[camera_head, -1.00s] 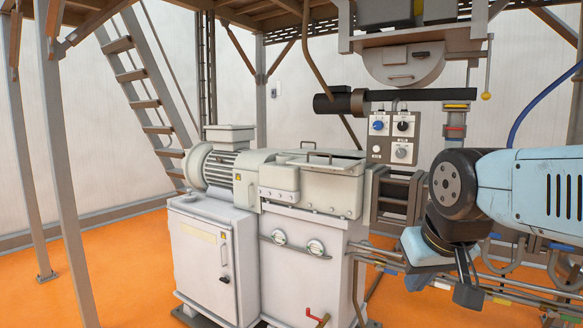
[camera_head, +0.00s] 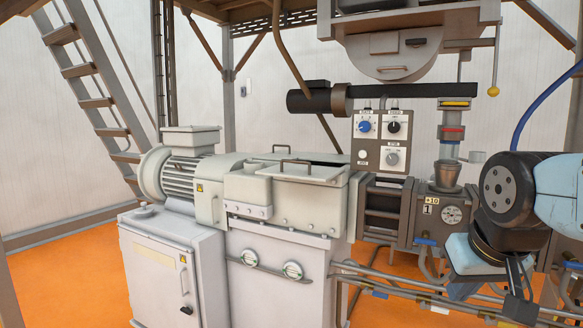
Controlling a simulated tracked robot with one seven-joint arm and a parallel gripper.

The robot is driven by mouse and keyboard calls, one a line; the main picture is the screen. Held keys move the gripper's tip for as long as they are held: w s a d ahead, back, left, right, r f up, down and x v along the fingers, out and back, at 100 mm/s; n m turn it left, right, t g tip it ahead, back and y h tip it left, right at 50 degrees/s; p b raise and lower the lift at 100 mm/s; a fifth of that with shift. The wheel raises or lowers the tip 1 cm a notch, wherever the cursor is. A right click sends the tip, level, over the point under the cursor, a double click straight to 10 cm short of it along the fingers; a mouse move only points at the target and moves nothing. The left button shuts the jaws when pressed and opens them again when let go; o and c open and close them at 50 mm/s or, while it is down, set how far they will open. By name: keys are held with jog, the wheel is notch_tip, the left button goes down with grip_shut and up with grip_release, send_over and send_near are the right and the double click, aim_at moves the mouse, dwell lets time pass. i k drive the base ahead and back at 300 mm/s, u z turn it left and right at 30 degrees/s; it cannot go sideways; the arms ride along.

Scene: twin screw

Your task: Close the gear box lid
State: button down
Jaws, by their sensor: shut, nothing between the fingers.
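The pale gear box (camera_head: 290,205) sits on a white cabinet in the middle of the view. Its lid (camera_head: 312,174) is on top and carries a dark bar handle (camera_head: 295,162). A second handle (camera_head: 281,147) stands farther back, and a dark strip shows behind the lid on the right. I cannot tell from here how far the lid is open. My gripper (camera_head: 518,303) hangs at the lower right, pointing down, shut and empty. It is well to the right of the gear box and apart from it.
A motor (camera_head: 180,172) stands left of the gear box. A control panel (camera_head: 381,140) and a dark horizontal cylinder (camera_head: 318,101) are behind it. A hopper (camera_head: 405,50) hangs above. Pipes (camera_head: 400,287) run low between the cabinet and my arm. Orange floor (camera_head: 60,265) is clear at the left.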

aim_at(309, 172)
jog(key=i, duration=1.1)
jog(key=u, duration=0.45)
